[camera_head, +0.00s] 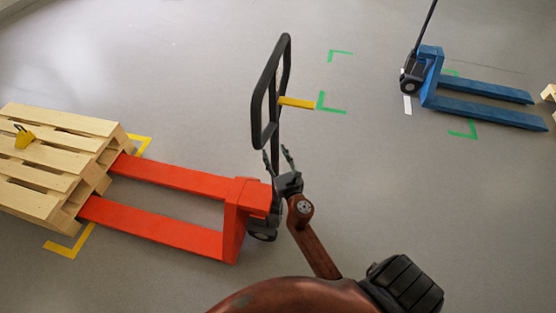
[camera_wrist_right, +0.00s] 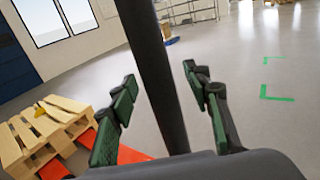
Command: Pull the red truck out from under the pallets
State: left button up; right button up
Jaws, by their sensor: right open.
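The red truck (camera_head: 165,232) stands on the grey floor at the left of the head view. The far ends of its forks are hidden under the stacked wooden pallets (camera_head: 62,150). Its black looped handle (camera_head: 257,100) rises at the middle. My right gripper (camera_head: 277,160) is low on the handle, below the loop. In the right wrist view, my right gripper (camera_wrist_right: 160,80) is open, with one finger on each side of the handle's black post (camera_wrist_right: 150,60). I cannot tell whether a finger touches it. My left gripper is not in view.
A blue truck (camera_head: 480,105) stands at the upper right. Yellow corner marks (camera_head: 72,245) lie by the pallets, and green ones (camera_head: 325,105) lie farther back. A small yellow object (camera_head: 24,138) is on the pallets. The floor right of the red truck is clear.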

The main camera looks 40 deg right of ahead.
jog(key=shift+w, duration=0.15)
jog(key=shift+c, duration=0.2)
grip_shut()
dwell(0.3)
dwell(0.4)
jog(key=c, duration=0.6)
grip_release()
grip_shut()
jog(key=shift+d, duration=0.1)
